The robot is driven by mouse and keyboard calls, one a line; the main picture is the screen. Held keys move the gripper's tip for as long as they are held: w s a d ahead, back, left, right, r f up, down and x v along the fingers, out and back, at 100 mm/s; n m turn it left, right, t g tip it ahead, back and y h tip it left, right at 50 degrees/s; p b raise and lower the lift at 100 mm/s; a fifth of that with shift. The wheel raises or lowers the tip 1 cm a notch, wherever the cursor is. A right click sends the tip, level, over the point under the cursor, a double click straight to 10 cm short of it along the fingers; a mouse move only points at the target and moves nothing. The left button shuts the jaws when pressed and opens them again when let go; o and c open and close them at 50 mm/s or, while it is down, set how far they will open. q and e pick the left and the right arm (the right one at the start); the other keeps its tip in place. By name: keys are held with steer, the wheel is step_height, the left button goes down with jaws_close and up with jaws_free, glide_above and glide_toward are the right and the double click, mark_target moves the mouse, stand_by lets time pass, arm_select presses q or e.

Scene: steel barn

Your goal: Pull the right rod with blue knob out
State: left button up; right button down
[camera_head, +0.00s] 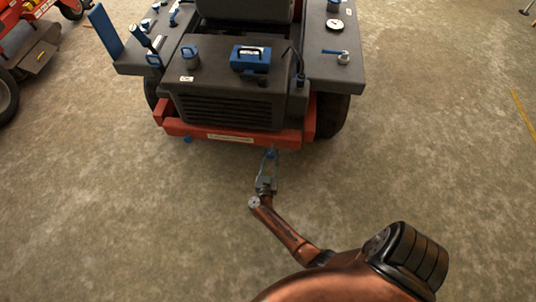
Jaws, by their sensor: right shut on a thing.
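The right rod's blue knob (271,154) is small in the camera_head view, just below the mower's red rear bumper. My right gripper (270,160) reaches up to it from below and is shut on it. The fingers partly cover the knob, and I cannot make out how much of its rod shows. Another blue knob (187,139) is under the bumper farther left, with nothing touching it. My left gripper is not in view.
The grey mower (225,110) with its red bumper (175,128) stands right beyond my gripper. A blue box-shaped part (250,58) is on its top. Another red machine (38,45) is at the upper left. The concrete floor around my right arm is clear.

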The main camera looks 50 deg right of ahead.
steer(key=shift+a+f, duration=0.15)
steer(key=shift+a, duration=0.15)
steer(key=c, duration=2)
jaws_free()
steer(key=o, duration=0.5)
steer(key=shift+c, duration=0.2)
steer(key=shift+s+d, duration=0.1)
